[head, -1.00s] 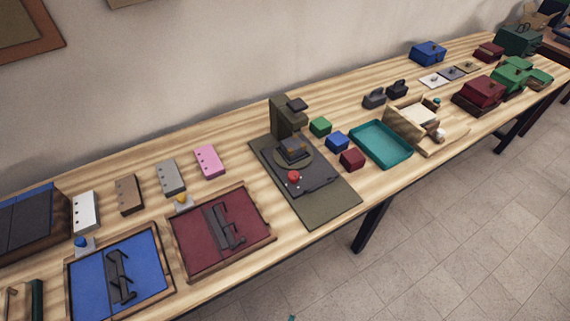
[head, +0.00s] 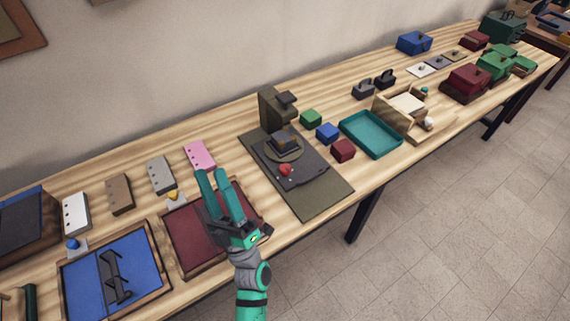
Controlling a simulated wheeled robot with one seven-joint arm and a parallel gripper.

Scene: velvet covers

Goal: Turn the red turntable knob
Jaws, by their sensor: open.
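The red turntable knob (head: 286,170) is a small red ball at the front of the dark turntable base (head: 310,176). Behind it a dark block sits on the round turntable plate (head: 284,150), beside an upright dark stand (head: 270,108). My gripper (head: 212,178) is teal with dark parts, open and empty. It appears over the dark red panel, to the left of the knob and apart from it. My gripper and arm hide part of that panel and its black handle.
Green (head: 311,117), blue (head: 327,131) and red (head: 343,149) blocks and a teal tray (head: 372,134) stand right of the turntable. A blue panel (head: 115,266) with a black handle lies at the left. Pale and coloured blocks line the back left.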

